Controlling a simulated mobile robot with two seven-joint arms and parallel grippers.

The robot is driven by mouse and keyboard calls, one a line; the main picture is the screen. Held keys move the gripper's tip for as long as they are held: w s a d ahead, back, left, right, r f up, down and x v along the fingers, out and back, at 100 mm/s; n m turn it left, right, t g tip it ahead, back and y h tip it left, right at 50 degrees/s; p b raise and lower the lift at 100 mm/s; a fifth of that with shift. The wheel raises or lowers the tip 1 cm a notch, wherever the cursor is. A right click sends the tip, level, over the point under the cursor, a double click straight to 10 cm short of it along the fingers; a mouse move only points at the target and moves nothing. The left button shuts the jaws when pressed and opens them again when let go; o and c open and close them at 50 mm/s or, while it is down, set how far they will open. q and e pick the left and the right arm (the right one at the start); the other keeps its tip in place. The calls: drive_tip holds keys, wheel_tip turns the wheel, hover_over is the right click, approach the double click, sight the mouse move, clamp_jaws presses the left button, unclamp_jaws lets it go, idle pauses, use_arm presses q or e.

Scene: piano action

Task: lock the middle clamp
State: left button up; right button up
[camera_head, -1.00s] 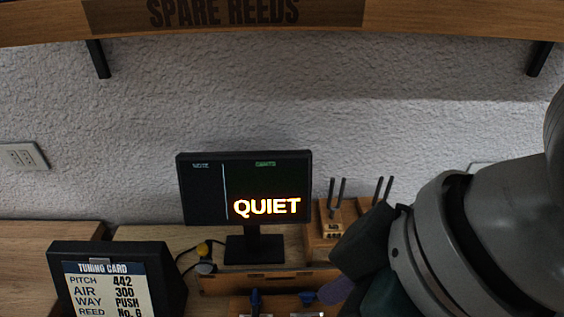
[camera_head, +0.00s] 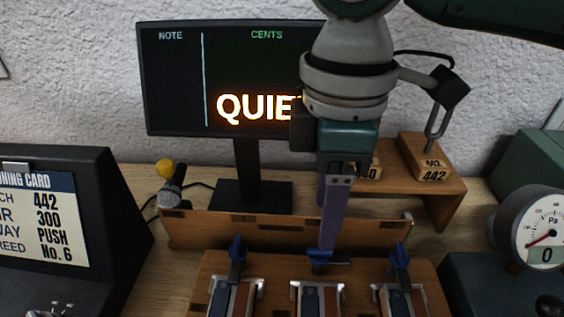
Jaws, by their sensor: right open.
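The middle clamp (camera_head: 320,288) sits in a row of three on a wooden block in front of me, with a blue-tipped lever (camera_head: 319,257). My right gripper (camera_head: 332,244) reaches down from the upper right, with its purple-grey fingers just behind or at that blue tip. I cannot tell whether they touch it. The gripper is open; the gap between its fingers is hard to see from here. The left clamp (camera_head: 237,275) and the right clamp (camera_head: 400,280) also have blue-tipped levers, which stand up. My left gripper is not in view.
A monitor (camera_head: 170,80) reading QUIET stands behind, partly covered by my right arm. A tuning card stand (camera_head: 110,210) is at left, with a yellow-tipped microphone (camera_head: 172,185) beside it. A wooden reed stand (camera_head: 450,188) and a pressure gauge (camera_head: 535,225) are at right.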

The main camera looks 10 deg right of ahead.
wheel_tip(320, 180, down, 7)
drive_tip(key=shift+r+b, duration=0.2)
drive_tip(key=shift+b, duration=0.15)
drive_tip(key=shift+c, duration=0.3)
clamp_jaws()
